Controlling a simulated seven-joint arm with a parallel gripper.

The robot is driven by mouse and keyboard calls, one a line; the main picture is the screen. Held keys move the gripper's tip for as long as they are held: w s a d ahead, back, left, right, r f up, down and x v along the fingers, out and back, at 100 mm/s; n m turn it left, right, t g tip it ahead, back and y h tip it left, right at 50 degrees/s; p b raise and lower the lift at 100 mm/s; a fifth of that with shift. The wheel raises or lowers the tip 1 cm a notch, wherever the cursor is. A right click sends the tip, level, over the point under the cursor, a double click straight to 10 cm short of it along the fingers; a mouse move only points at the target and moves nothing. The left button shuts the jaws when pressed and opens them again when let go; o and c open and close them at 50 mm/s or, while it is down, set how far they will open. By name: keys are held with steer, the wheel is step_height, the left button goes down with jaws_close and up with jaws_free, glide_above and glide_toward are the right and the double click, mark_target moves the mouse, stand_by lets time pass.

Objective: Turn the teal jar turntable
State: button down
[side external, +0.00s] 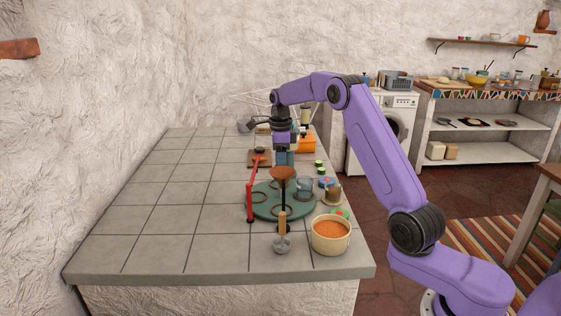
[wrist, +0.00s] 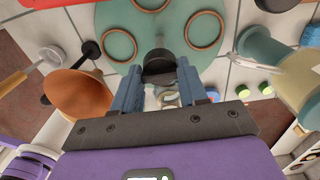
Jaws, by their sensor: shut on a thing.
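The teal turntable (side external: 262,209) is a flat round disc on the tiled counter, with several brown rings on its top. In the wrist view the turntable (wrist: 143,18) fills the top middle, with rings on it. A dark knob (wrist: 158,66) is at its near edge in that view. My gripper (wrist: 160,78) has its two blue fingers on either side of this knob and is shut on it. In the side view my gripper (side external: 284,158) points down at the turntable's far side, and a brown funnel (side external: 283,172) partly hides the fingertips and the knob.
A red stand (side external: 249,203) is left of the turntable. A bowl of orange contents (side external: 331,235) and a wooden-handled utensil (side external: 282,242) are in front. A glass jar (side external: 305,187) and a tan cup (side external: 332,195) are at right. The counter's left side (side external: 165,220) is clear.

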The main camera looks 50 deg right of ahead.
steer(key=c, duration=0.6)
jaws_free()
steer(key=n, duration=0.4)
steer(key=shift+n, duration=0.4)
steer(key=n, duration=0.4)
steer(key=shift+n, duration=0.3)
steer(key=n, duration=0.8)
steer(key=shift+n, duration=0.3)
step_height(320, 180, up, 17)
steer(key=shift+r, duration=0.2)
